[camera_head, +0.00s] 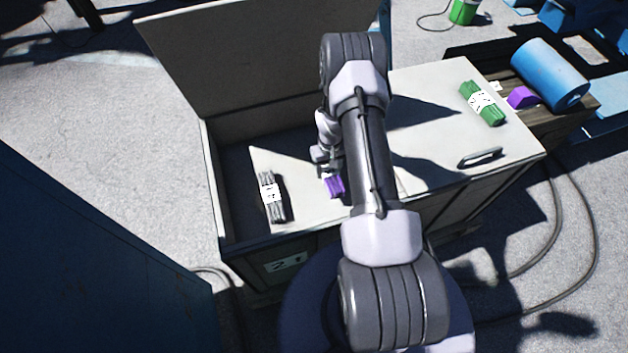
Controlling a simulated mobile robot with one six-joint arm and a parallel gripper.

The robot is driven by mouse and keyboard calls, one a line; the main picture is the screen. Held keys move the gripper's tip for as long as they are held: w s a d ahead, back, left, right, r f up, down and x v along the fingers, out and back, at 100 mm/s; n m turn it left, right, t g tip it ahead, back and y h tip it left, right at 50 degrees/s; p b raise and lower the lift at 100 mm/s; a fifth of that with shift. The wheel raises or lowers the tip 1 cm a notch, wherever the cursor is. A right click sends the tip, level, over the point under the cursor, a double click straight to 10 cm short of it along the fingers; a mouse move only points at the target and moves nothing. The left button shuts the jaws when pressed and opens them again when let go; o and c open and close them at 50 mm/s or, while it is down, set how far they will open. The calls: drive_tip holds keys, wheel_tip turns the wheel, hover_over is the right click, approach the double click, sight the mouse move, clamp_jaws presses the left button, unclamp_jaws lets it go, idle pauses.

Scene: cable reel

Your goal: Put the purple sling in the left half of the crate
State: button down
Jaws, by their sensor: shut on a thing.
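The purple sling (335,188) is at my gripper, partly hidden by the gripper and arm. My gripper (329,172) is shut on it, over the open left half of the crate (212,185). I cannot tell whether the sling touches the crate floor. The left lid (250,60) of the crate stands raised at the back. A grey sling (272,198) with a white label lies inside the left half, left of my gripper. The right half is covered by a shut white lid (430,130) with a handle.
A green sling (483,103) lies on the shut right lid. A blue cylinder (548,75) and a purple block (522,97) are on wooden planks at the right. A dark blue panel (90,260) fills the lower left. Cables (590,230) lie on the ground at the right.

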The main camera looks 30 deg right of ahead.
wheel_tip(320, 180, down, 6)
drive_tip(key=shift+w+a+r+b, duration=0.1)
drive_tip(key=shift+b, duration=0.75)
drive_tip(key=shift+f, duration=0.25)
drive_tip(key=c, duration=0.6)
unclamp_jaws()
drive_tip(key=shift+r, duration=0.1)
